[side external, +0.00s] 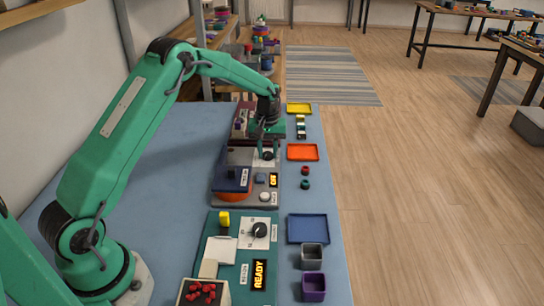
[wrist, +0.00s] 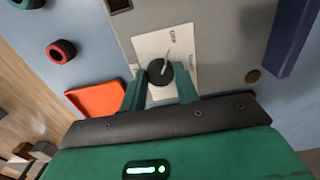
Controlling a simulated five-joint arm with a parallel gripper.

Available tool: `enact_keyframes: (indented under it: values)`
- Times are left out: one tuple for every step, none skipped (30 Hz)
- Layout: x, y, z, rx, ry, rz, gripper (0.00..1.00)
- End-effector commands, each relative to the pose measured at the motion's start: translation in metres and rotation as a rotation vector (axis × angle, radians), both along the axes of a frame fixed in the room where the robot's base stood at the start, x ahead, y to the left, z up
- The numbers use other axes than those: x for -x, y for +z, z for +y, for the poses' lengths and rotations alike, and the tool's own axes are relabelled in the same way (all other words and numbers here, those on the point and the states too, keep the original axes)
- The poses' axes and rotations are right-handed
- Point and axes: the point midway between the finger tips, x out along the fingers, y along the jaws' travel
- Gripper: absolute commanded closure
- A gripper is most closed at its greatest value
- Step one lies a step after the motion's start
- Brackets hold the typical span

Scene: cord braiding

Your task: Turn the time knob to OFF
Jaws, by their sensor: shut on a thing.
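A round black knob (wrist: 159,70) sits on a white dial plate (wrist: 148,42) in the wrist view. A thin pale pointer line runs from it towards the top of the picture; the small dial lettering is too blurred to read. My gripper (wrist: 160,86) has its two green fingers on either side of the knob, shut on it. In the side view my gripper (side external: 267,149) reaches down onto the same dial plate, on the grey middle station (side external: 232,200), and the knob there is partly hidden by the fingers.
A nearer green station has another black knob (side external: 260,230) and a READY display (side external: 259,274). Trays, including an orange tray (side external: 303,152), and small cups line the right side.

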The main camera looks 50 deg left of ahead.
Motion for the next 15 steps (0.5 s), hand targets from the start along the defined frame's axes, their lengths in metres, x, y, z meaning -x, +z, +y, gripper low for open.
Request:
enact_keyframes:
  values:
    - [0.0001, 0.0013, 0.0, 0.001, 0.002, 0.001, 0.92]
    - [0.0002, 0.0013, 0.0001, 0.001, 0.002, 0.001, 0.92]
    - [0.0002, 0.0013, 0.0001, 0.001, 0.001, 0.001, 0.92]
    - [0.0001, 0.0013, 0.0, 0.001, 0.001, 0.001, 0.93]
    - [0.0001, 0.0013, 0.0, 0.0, 0.001, 0.0, 0.93]
    - [0.0001, 0.0014, 0.0, 0.0, 0.001, 0.0, 0.93]
    - [0.0001, 0.0014, 0.0001, 0.0, 0.001, 0.0, 0.64]
    - [0.0001, 0.0014, 0.0001, 0.0, 0.001, 0.0, 0.58]
    - [0.0001, 0.0012, 0.0001, 0.0, 0.0, 0.0, 0.5]
    - [0.0, 0.0011, 0.0001, 0.0, 0.0, 0.0, 0.48]
    - [0.0, 0.001, 0.0001, 0.0, 0.0, 0.0, 0.48]
    - [0.0, 0.0009, 0.0001, 0.0, 0.0, 0.0, 0.48]
    - [0.0001, 0.0008, 0.0001, 0.0, 0.0, 0.0, 0.48]
    - [-0.0001, 0.0007, 0.0001, 0.0, 0.0, 0.0, 0.48]
    - [0.0, 0.0006, 0.0001, 0.0, -0.001, 0.0, 0.48]
